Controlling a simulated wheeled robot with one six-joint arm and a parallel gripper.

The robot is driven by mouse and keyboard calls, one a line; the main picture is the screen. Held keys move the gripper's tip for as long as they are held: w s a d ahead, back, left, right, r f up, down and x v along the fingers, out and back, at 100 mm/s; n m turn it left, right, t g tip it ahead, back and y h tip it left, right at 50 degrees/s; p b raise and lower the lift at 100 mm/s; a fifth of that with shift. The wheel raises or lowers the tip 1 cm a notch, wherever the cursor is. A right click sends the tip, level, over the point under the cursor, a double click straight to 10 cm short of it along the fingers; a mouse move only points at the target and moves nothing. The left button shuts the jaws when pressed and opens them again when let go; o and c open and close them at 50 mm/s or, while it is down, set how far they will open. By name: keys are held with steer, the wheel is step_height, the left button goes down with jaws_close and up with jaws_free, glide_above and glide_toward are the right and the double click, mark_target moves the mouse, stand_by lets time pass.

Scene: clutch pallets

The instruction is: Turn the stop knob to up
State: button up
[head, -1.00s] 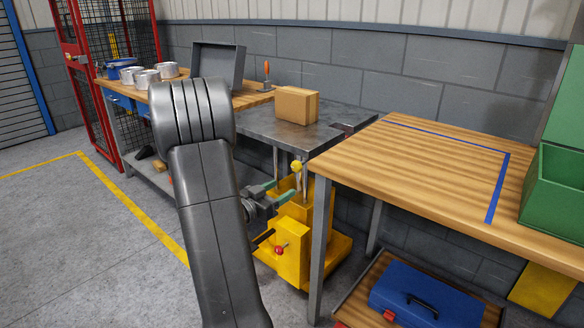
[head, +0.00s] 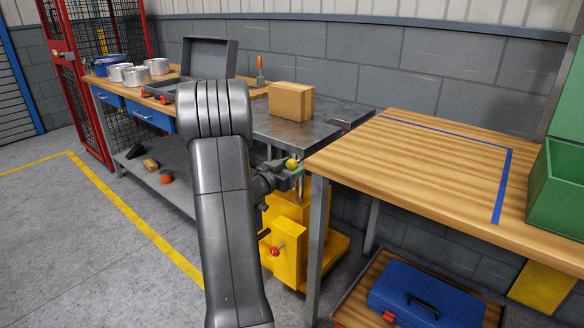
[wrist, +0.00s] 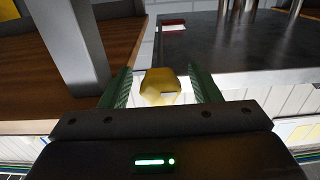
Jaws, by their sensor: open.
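A yellow knob (head: 292,164) sits near the front edge of the dark metal lift table (head: 285,129), above its yellow base. The wrist view shows this faceted knob (wrist: 160,80) between the two green fingers, with gaps on both sides. My gripper (head: 290,171) is open around the knob and holds nothing. No label or pointer shows on the knob, so I cannot tell which way it is set.
A wooden bench (head: 420,165) stands close on the right, its grey leg (head: 317,245) beside the lift. A cardboard box (head: 291,102) rests on the lift table. A blue toolbox (head: 425,293) is on the shelf below. The floor at left is clear.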

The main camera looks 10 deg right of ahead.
steer(key=c, duration=1)
steer(key=shift+m+b, duration=0.3)
steer(key=shift+m, duration=0.1)
steer(key=m+b, duration=0.2)
steer(key=m, duration=0.2)
steer(key=shift+w+f, duration=0.1)
steer(key=shift+f, duration=0.05)
steer(key=m+b, duration=0.3)
steer(key=m, duration=0.1)
steer(key=shift+a+m, duration=0.1)
steer(key=shift+m, duration=0.2)
steer(key=m+b, duration=0.3)
steer(key=m, duration=0.1)
steer(key=shift+r+m+b, duration=0.2)
steer(key=shift+m+b, duration=1.3)
steer(key=shift+m, duration=0.7)
